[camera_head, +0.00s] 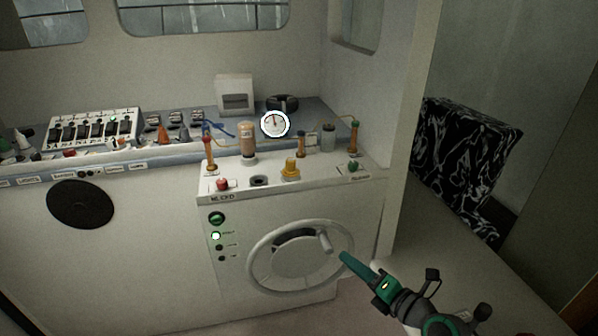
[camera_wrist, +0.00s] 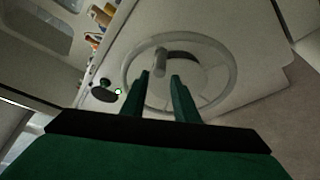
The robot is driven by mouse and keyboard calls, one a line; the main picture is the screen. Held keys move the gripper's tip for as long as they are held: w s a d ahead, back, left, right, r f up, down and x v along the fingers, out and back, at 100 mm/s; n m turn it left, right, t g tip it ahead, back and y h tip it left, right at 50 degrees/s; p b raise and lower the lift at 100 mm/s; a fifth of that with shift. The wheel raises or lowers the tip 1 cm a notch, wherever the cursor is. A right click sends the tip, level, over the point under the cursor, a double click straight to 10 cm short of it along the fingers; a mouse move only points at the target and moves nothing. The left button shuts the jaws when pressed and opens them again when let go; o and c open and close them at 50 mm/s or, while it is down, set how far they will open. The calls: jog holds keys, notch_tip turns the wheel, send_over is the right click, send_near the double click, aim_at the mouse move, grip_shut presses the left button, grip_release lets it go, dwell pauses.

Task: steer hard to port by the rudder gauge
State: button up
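A pale steering wheel (camera_head: 264,272) with a grey knob (camera_head: 326,243) at its upper right rim is mounted on the front of the white console. In the wrist view the wheel (camera_wrist: 128,85) and its knob (camera_wrist: 160,62) lie ahead of the fingers. My gripper (camera_head: 345,257) is just right of the knob in the head view. In the wrist view my gripper (camera_wrist: 160,76) has its two green fingers apart, with nothing held between them. The round white gauge (camera_head: 274,124) stands on the shelf behind the console; its needle appears near vertical, its markings too small to read.
The console top holds a red button (camera_head: 222,184), a yellow knob (camera_head: 290,168) and several upright fittings. A switch panel (camera_head: 95,130) is at left. A black-and-white patterned block (camera_head: 462,160) stands at right. The floor before the wheel looks clear.

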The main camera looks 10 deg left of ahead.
aim_at(331, 251)
jog(key=s+a+f+n+t+h, duration=0.2)
jog(key=a+n+t+h, duration=0.1)
jog(key=n+t, duration=0.3)
jog(key=shift+n+g, duration=0.3)
jog(key=shift+n, duration=0.3)
jog(key=x, duration=1)
jog(key=shift+w+a, duration=0.1)
jog(key=shift+w, duration=0.1)
jog(key=shift+c, duration=1.2)
grip_shut()
